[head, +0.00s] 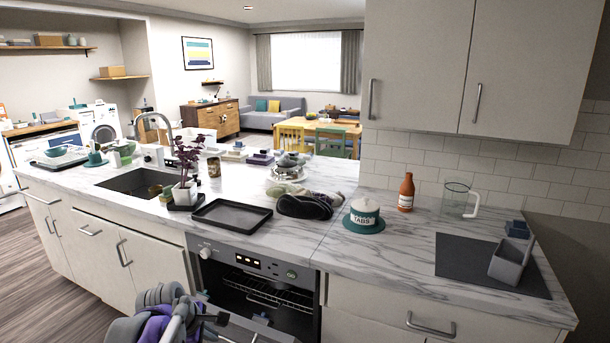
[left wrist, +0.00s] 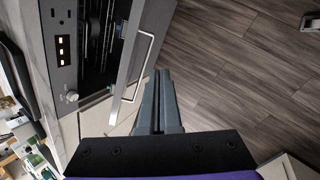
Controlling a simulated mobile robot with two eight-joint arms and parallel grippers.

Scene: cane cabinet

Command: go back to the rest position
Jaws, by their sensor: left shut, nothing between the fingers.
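My left gripper (head: 217,318) is low at the bottom of the head view, in front of the oven. In the left wrist view its two dark fingers (left wrist: 162,75) lie together, shut and empty. They point along the oven front and are close to the door handle (left wrist: 148,60); I cannot tell whether they touch it. The oven (head: 255,283) is built in under the counter, and its door stands open, showing wire racks inside. The door's lower part is partly hidden by my arm. My right gripper is not in view.
The marble counter (head: 330,240) above the oven holds a black tray (head: 231,215), a potted plant (head: 186,165), a dark oven mitt (head: 305,205), a lidded pot (head: 364,215), a brown bottle (head: 406,192) and a glass jug (head: 456,200).

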